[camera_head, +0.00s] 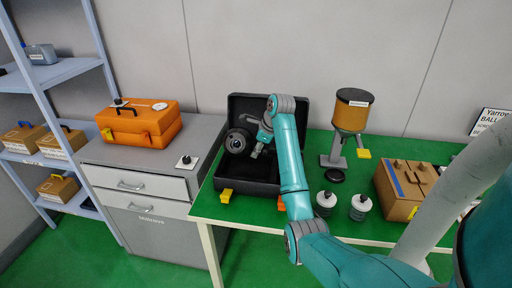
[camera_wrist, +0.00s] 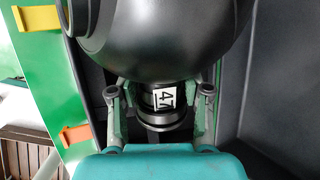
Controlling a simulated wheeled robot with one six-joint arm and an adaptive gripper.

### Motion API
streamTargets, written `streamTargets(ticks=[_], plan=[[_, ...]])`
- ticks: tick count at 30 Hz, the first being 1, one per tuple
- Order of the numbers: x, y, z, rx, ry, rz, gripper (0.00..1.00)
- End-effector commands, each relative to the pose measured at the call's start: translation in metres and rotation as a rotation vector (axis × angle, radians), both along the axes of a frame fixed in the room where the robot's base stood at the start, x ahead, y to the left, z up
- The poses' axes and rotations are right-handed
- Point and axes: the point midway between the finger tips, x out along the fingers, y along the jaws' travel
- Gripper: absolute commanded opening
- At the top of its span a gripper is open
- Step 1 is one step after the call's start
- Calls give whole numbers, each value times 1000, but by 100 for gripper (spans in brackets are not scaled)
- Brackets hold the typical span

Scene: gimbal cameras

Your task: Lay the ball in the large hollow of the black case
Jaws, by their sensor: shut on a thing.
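The ball (camera_head: 238,141) is a dark round camera body with a neck below it that carries a white label. In the wrist view the ball (camera_wrist: 160,35) fills the top middle, and its neck stands between my two fingers. My gripper (camera_head: 258,150) is shut on this neck, beside the ball. The black case (camera_head: 250,187) lies open on the green table with its lid raised at the back. The ball is over the left part of the case. My arm hides the right part, and I cannot make out the large hollow's edges.
An orange case (camera_head: 138,124) sits on the grey cabinet (camera_head: 150,215) at left. Yellow (camera_head: 226,195) and orange tabs mark the case's front.

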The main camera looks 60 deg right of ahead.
Motion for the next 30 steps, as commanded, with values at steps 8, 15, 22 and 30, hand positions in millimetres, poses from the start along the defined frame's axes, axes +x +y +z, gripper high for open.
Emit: streamTargets(ticks=[8,15,22,30], plan=[[-1,0,-10,8,-4,-5,0],[-1,0,-33,8,-3,-5,0],[-1,0,-55,9,-3,-6,0],[-1,0,-73,8,-3,-5,0]])
